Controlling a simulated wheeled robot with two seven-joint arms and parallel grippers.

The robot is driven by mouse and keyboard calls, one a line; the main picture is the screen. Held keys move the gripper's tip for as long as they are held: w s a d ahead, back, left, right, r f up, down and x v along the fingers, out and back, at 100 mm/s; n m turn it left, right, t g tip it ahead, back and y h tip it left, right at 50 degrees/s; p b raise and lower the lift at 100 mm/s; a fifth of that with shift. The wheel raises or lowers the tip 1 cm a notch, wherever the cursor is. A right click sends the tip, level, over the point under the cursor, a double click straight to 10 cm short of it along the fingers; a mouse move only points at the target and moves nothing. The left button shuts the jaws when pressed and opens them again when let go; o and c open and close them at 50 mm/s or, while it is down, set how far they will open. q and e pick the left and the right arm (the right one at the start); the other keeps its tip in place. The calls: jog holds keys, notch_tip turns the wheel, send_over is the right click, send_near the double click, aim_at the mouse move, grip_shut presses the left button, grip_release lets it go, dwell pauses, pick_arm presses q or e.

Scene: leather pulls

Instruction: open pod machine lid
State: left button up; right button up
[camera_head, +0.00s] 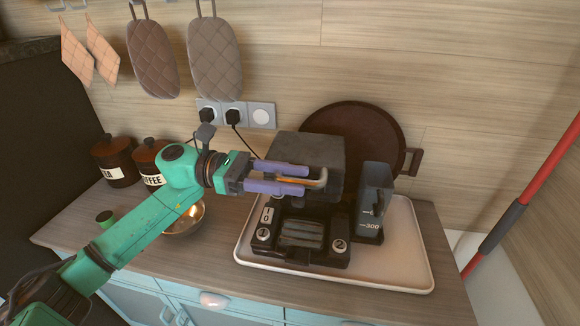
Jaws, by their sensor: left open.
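The pod machine (318,150) is a dark, boxy appliance with a low black front base and numbered round buttons. It stands on a pale tray near the wall. A copper-orange handle (323,178) shows at its front, at the height of my left gripper. My left gripper (304,180) reaches in from the left with its two purple fingers apart, one above and one below the handle. I cannot tell whether either finger touches it. The arm and fingers hide part of the machine's front, and I cannot tell the lid's exact angle. My right gripper is out of view.
A dark water tank (371,200) stands close at the machine's right. The tray (408,268) has bare room at right. A metal bowl (184,220) sits under my left arm, near labelled canisters (115,165). A round brown pan (385,133) leans behind the machine.

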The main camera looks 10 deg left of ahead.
pick_arm(q)
grip_shut()
dwell(1.5)
